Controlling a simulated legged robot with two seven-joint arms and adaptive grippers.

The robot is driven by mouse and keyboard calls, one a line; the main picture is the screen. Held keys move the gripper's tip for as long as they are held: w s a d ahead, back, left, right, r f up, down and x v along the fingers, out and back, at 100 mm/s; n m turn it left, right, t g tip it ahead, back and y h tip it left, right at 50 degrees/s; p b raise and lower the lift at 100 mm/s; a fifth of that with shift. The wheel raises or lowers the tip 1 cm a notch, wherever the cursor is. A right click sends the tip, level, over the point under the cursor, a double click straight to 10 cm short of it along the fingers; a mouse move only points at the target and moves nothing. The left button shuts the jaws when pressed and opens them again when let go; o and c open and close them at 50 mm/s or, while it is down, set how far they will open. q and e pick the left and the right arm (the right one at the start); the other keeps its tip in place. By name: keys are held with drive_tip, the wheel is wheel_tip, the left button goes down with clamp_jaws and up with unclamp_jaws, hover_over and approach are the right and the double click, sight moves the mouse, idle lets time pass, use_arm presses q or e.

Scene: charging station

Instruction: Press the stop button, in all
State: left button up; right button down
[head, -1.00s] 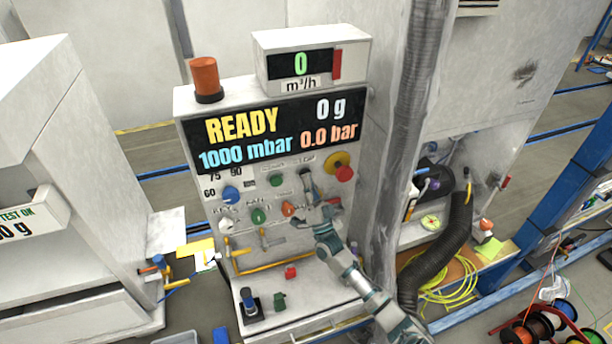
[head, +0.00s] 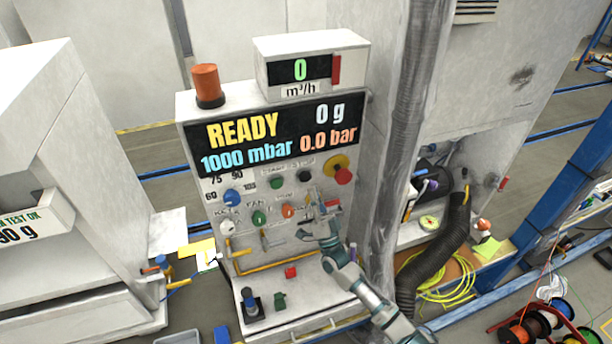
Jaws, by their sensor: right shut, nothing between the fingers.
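The station's control panel (head: 222,211) faces me. A black round button (head: 305,175) is in its upper row, right of a green button (head: 277,182); the small labels above them are too blurred to read surely. A red mushroom button on a yellow base (head: 343,175) is further right. My right arm comes in from the lower right. My left gripper is not in view.
The display (head: 228,130) reads READY, 0 g, 1000 mbar and 0.0 bar. An orange lamp (head: 206,82) stands on top. A blue knob (head: 232,197), a lower green knob (head: 259,218) and an orange knob (head: 288,210) sit close by. A grey pipe (head: 405,130) rises at right.

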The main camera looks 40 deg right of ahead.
drive_tip(key=shift+s+a+p, duration=0.15)
drive_tip(key=shift+s+p, duration=0.05)
drive_tip(key=shift+s, duration=0.35)
drive_tip(key=shift+s+a+p, duration=0.15)
drive_tip(key=shift+s, duration=0.4)
